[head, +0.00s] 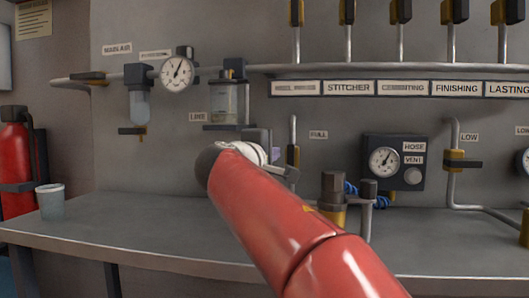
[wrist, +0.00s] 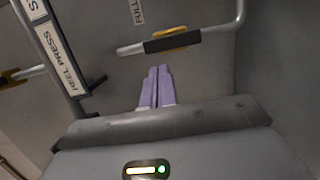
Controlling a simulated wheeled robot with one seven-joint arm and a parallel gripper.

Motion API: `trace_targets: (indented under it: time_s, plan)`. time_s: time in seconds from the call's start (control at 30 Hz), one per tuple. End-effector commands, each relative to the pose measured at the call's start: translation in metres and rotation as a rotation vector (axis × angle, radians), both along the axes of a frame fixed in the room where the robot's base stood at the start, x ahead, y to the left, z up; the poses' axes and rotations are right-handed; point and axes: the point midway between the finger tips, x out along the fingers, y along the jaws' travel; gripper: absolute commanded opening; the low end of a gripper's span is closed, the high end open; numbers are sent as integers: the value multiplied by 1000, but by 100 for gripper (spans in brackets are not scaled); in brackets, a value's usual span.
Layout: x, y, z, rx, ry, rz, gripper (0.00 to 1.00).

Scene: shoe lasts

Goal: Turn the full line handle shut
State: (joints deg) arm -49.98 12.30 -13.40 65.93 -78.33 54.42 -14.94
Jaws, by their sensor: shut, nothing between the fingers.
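The full line handle (head: 293,155) is a black lever on a vertical pipe against the back wall, left of the FULL label (head: 318,134). In the wrist view the black handle (wrist: 172,44) lies along its pipe, with a yellow valve body beside it. My gripper (wrist: 158,70) shows two purple fingers shut together, empty. Their tips point toward the handle and appear just short of it; I cannot tell the depth gap. In the head view my red arm hides most of the gripper, with a bit of purple (head: 262,138) showing left of the handle.
A gauge box labelled HOSE VENT (head: 393,162) is right of the handle. A brass-and-black fitting (head: 333,200) stands on the bench (head: 130,230) beside my arm. A filter bowl (head: 229,102) hangs at left. A cup (head: 50,202) stands at the bench's left end.

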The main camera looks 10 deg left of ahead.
Motion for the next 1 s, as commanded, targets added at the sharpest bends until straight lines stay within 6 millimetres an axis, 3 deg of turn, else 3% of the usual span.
trace_targets:
  time_s: [0.23,1.0]
  plan:
    - [23,-7,0,0,1,0,0]
    - [25,-9,2,63,-2,0,0]
